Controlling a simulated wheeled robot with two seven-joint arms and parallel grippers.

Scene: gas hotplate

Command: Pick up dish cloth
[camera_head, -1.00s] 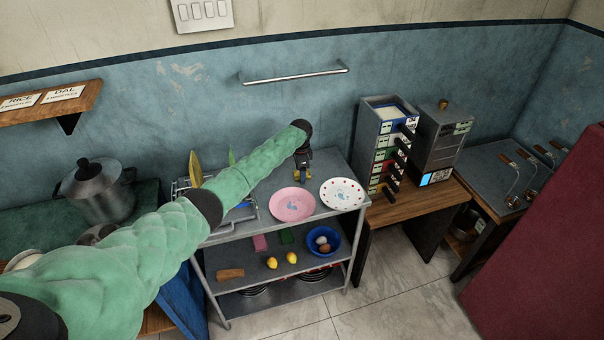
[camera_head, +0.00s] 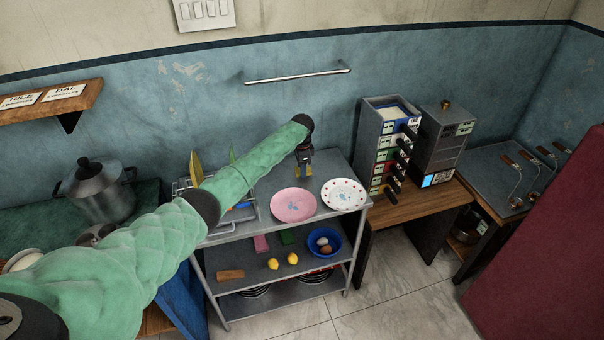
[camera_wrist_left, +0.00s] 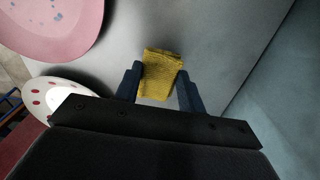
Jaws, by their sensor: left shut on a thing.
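The dish cloth (camera_wrist_left: 160,72) is a folded yellow knit cloth. In the left wrist view it sits between the two dark fingers of my left gripper (camera_wrist_left: 160,88), which are shut on it. In the head view my left gripper (camera_head: 305,170) is over the back of the cart's top shelf, with a bit of yellow at its tips. How far the cloth is above the shelf is hard to tell. My right gripper is not in view.
A pink plate (camera_head: 293,205) and a dotted white plate (camera_head: 343,194) lie on the cart top (camera_head: 270,187). A dish rack (camera_head: 184,184) stands at its left. The wall rail (camera_head: 297,76) above is empty. Drawer units (camera_head: 390,145) stand to the right.

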